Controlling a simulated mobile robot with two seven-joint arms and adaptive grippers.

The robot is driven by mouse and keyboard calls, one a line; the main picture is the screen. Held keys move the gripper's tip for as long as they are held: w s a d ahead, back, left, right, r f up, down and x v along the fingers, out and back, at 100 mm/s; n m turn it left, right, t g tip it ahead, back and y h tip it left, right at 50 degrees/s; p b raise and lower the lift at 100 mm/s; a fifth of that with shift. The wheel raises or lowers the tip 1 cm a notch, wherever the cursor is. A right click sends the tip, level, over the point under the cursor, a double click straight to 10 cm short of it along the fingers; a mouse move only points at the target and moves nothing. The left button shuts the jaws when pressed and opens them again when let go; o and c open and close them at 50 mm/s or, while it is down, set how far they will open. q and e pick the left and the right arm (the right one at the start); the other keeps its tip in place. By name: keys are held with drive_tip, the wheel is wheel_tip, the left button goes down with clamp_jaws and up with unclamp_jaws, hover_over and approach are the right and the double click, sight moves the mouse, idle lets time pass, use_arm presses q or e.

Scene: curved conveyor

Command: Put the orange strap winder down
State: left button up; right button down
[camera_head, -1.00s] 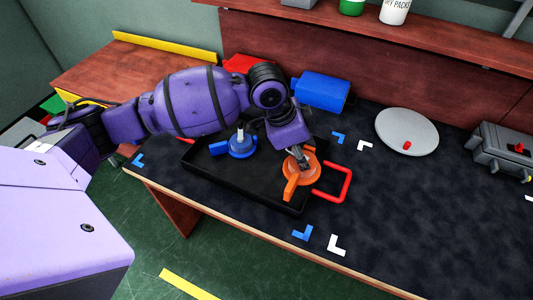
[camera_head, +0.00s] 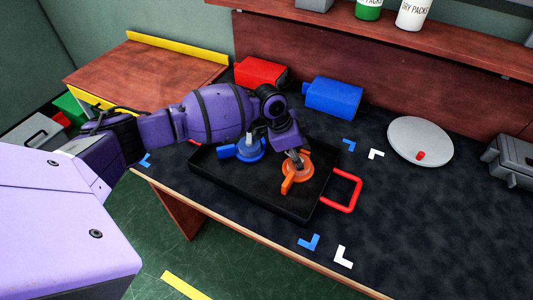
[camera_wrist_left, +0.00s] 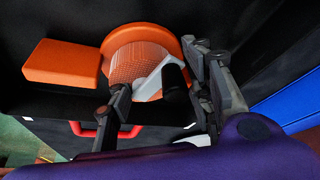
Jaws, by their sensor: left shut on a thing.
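The orange strap winder (camera_head: 297,173) is at the right part of the black tray (camera_head: 240,191) in the head view. It shows a round disc and a block-shaped arm in the left wrist view (camera_wrist_left: 143,47). My left gripper (camera_head: 299,162) comes down on it from above. Its fingers (camera_wrist_left: 150,90) are shut on the winder's upright centre post, which they partly hide. Whether the winder touches the tray floor I cannot tell. A blue winder (camera_head: 249,150) with a pale post sits in the tray to the left. My right gripper is not in view.
A red handle (camera_head: 347,190) sticks out at the tray's right end. Blue (camera_head: 332,97) and red (camera_head: 261,73) containers stand behind. A grey disc (camera_head: 420,140) with a red knob lies at right.

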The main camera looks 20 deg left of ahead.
use_arm(q)
drive_tip(key=shift+w+d+r, duration=0.1)
drive_tip(key=o, duration=1.3)
drive_tip(key=v, duration=1.2)
drive_tip(key=shift+r+p, duration=0.1)
drive_tip(key=shift+p, duration=0.3)
